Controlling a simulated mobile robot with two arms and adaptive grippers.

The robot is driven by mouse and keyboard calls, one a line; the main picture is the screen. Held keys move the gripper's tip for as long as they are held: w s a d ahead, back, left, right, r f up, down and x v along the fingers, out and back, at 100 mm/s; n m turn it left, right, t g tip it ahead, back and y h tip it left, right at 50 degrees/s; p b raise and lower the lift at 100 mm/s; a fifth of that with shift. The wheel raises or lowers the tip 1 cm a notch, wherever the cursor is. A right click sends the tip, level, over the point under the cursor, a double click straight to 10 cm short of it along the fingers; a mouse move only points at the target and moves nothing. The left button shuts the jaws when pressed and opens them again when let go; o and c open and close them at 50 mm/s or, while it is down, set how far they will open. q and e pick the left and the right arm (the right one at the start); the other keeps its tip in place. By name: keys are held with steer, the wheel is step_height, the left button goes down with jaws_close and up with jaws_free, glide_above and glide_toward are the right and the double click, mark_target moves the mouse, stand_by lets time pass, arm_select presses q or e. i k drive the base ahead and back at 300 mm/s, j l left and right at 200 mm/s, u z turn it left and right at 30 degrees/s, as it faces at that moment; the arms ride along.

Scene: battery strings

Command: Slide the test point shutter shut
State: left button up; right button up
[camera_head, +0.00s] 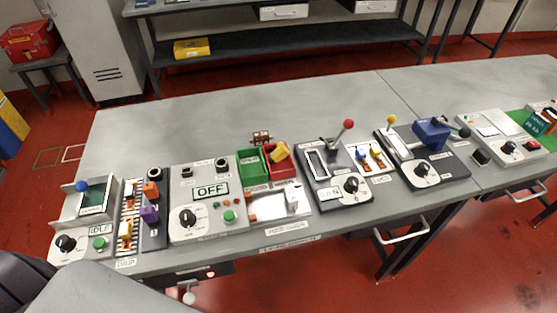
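No part in view carries a readable test point shutter label. A likely match is the pale sliding plate (268,208) with a white knob (292,199) at its right end, at the bench's front edge below the green and red bins. I cannot tell how far open it stands. Neither of my grippers shows in the head view.
The long grey bench (250,110) has a clear rear half. Left of the plate is a panel with an OFF display (211,191). Behind it are a green bin (251,167) and a red bin (281,168). Right is a unit with a red-knobbed lever (348,124).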

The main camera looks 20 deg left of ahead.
mark_target(189, 298)
steer(key=u, duration=1.9)
steer(key=j+z, duration=0.25)
steer(key=l, duration=0.1)
